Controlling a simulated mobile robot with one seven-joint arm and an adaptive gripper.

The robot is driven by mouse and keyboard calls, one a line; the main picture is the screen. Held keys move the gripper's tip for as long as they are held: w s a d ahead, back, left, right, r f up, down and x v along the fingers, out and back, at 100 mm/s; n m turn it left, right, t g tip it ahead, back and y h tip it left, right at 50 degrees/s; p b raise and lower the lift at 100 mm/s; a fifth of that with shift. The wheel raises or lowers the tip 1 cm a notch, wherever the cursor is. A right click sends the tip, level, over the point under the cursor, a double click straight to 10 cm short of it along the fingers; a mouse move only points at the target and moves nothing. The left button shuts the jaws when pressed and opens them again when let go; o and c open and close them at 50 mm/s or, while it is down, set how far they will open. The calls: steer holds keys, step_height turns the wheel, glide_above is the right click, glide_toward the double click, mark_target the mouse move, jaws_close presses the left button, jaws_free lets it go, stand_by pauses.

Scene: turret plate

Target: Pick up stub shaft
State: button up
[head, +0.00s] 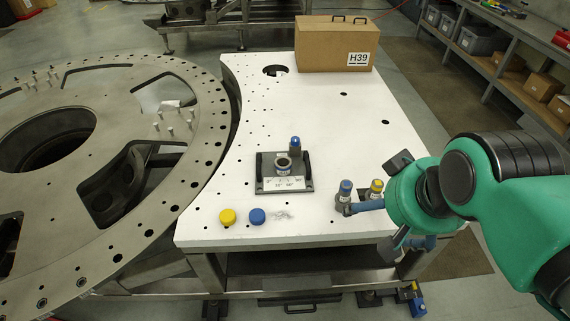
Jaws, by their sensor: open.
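Two upright grey cylindrical parts stand side by side on the white table, one with a blue top (345,188) and one with a yellow top (376,187). A third blue-topped part (295,144) stands at the back of a dark fixture (304,184) with a ring-shaped seat and a white label. I cannot tell for certain which is the stub shaft. My gripper (374,228) is at the table's front right, just below and right of the two upright parts. It is open, and nothing shows between its fingers. My green wrist hides part of it and the table there.
A yellow cap (227,216), a blue cap (257,216) and small loose hardware (284,215) lie near the front edge. A cardboard box marked H39 (333,48) stands at the back. A large drilled metal ring (215,115) borders the left. The table's middle right is clear.

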stand_by(0.4)
steer(key=c, duration=1.2)
steer(key=shift+r, duration=0.1)
steer(key=w+d+r+n+g+p, duration=0.15)
steer(key=w+d+p, duration=0.3)
steer(key=w, duration=0.45)
steer(key=w+d+f+g+p, duration=0.1)
steer(key=w+d+g+p, duration=0.15)
steer(key=w+d, duration=0.4)
steer(key=shift+n+g, duration=0.65)
steer(key=shift+g, duration=0.15)
steer(key=w+d+f+p, duration=0.2)
steer(key=w+d+f, duration=0.3)
steer(key=d, duration=0.1)
steer(key=w+d+f+p, duration=0.3)
steer(key=w+d+f, duration=0.3)
steer(key=shift+w+p, duration=0.15)
steer(key=shift+p, duration=0.2)
